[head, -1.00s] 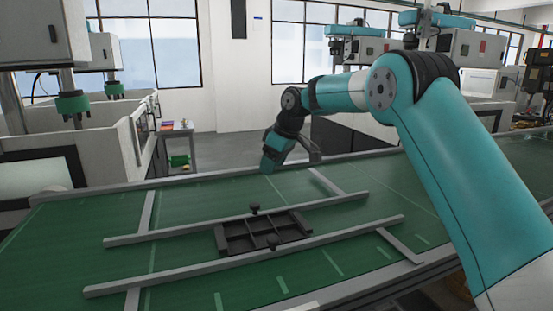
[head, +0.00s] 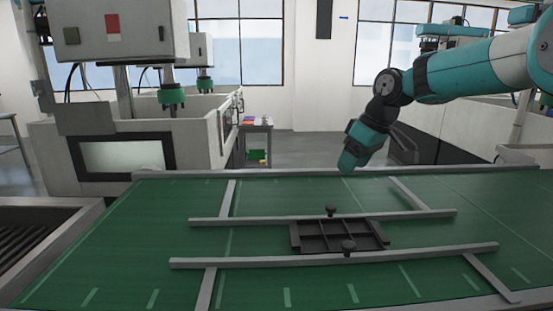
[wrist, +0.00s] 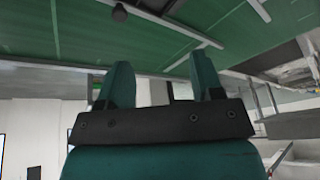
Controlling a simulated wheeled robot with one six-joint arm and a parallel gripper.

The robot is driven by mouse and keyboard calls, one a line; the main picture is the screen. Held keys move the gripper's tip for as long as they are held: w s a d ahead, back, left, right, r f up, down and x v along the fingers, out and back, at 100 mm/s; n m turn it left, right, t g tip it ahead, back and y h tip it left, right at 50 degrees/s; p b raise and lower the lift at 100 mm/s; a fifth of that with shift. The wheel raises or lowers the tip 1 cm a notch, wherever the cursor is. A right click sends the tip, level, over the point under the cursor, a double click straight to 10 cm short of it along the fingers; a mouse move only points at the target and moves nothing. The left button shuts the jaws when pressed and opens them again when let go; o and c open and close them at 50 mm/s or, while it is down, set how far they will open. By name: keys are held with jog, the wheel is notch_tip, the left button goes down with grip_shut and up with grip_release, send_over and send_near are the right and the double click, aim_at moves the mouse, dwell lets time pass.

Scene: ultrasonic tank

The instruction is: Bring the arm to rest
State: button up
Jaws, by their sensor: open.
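My arm reaches in from the upper right of the head view. The dark divided tray (head: 345,244) lies between two grey rails on the table, apart from my gripper.
The green table (head: 120,235) is mostly clear around the grey rails (head: 330,262). A large white machine (head: 110,150) with a green-tipped column stands at the left. A small side table (head: 257,128) with coloured items stands behind. A dark slatted bin (head: 40,245) is at the lower left.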

jog(key=s+a+f+g, duration=0.1)
jog(key=s+a+f, duration=0.1)
jog(key=s, duration=1.6)
jog(key=s+a+f+m+g, duration=0.1)
jog(key=s+a+f, duration=0.1)
jog(key=s, duration=1.6)
jog(key=shift+s+a+m+g+y, duration=0.15)
jog(key=shift+a+m+g+y, duration=0.15)
jog(key=shift+a, duration=0.3)
jog(key=shift+f, duration=0.1)
